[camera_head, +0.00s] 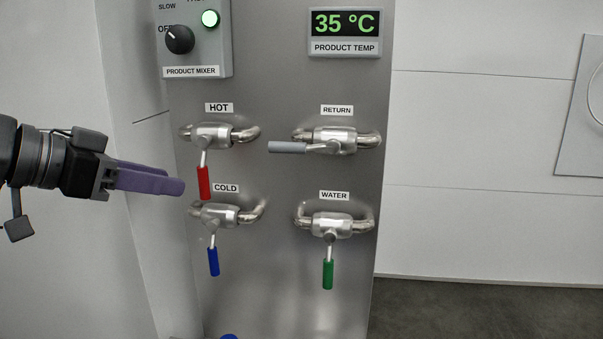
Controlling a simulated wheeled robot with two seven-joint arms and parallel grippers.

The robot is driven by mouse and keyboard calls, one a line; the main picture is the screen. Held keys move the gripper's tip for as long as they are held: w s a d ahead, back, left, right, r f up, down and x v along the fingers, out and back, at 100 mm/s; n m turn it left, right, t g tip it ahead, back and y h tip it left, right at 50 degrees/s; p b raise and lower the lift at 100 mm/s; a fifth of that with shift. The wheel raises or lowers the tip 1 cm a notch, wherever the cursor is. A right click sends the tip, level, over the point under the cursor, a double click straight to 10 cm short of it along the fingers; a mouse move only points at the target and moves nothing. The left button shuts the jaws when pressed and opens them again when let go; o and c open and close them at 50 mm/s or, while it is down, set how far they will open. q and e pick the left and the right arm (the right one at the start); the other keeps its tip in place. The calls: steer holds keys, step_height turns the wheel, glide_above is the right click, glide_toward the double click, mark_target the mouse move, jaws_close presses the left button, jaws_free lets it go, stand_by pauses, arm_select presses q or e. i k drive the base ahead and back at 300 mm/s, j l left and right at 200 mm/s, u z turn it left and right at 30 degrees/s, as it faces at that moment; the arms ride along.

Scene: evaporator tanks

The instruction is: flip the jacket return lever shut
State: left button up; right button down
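The jacket return lever (288,147) has a grey handle. It lies horizontal and points left from the valve body (333,140) under the RETURN label, roughly in line with its pipe. My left gripper (180,184) comes in from the left with purple fingers pointing right. It appears left of the red HOT lever, well short of the return lever, and touches no lever that I can make out. Its fingers overlap side-on, so I cannot tell their gap. My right gripper is not in view.
The red HOT lever (204,183), blue COLD lever (213,262) and green WATER lever (328,273) hang down on the same steel panel (275,235). The mixer box (197,50) is above HOT. The temperature display (345,24) reads 35 °C. Open floor is at right.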

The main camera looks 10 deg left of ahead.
mark_target(333, 146)
steer(key=k+j, duration=0.8)
steer(key=j, duration=0.1)
